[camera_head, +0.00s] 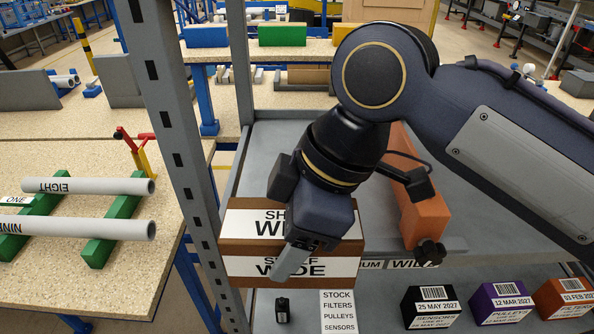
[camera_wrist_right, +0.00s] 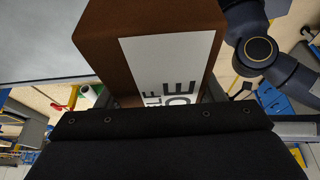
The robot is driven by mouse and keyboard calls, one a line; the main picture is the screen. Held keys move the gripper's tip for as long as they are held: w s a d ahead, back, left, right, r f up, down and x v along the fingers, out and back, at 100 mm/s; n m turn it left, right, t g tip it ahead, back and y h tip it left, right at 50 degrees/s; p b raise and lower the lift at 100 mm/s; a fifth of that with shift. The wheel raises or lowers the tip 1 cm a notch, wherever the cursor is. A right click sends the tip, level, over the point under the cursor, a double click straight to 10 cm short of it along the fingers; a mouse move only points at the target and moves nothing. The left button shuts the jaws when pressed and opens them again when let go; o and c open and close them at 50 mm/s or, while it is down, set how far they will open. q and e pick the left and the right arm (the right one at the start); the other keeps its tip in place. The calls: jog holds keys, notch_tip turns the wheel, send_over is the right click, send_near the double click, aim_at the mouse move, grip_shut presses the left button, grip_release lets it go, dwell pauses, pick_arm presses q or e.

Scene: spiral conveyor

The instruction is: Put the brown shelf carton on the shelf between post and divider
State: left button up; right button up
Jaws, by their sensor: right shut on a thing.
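The brown shelf carton (camera_head: 246,247), with white labels reading SHELF WIDE, is in the middle of the head view. My right gripper (camera_head: 292,262) reaches down over it and is shut on it, hiding part of its labels. In the right wrist view the carton (camera_wrist_right: 103,42) fills the upper middle. The grey slotted post (camera_head: 186,150) stands just left of the carton. The grey shelf (camera_head: 275,150) lies behind and around it; whether the carton touches the shelf I cannot tell. An orange upright piece (camera_head: 428,218), apparently the divider, stands to the right, partly behind my arm. My left gripper is out of view.
A lower shelf holds black (camera_head: 431,306), purple (camera_head: 499,302) and orange (camera_head: 565,299) labelled boxes and a STOCK sign (camera_head: 339,312). A speckled table with white pipes (camera_head: 90,186) on green supports is left of the post. Bare shelf shows behind the carton.

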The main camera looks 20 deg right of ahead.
jog(key=w+d+f+p, duration=0.1)
jog(key=w, duration=0.3)
jog(key=w+d+f+p, duration=0.1)
jog(key=w, duration=0.4)
jog(key=w+d+f+p, duration=0.1)
jog(key=w+d, duration=0.1)
jog(key=w, duration=0.3)
jog(key=shift+f, duration=0.2)
jog(key=shift+f, duration=0.2)
jog(key=o, duration=1.2)
jog(key=shift+c, duration=0.2)
jog(key=shift+r, duration=0.1)
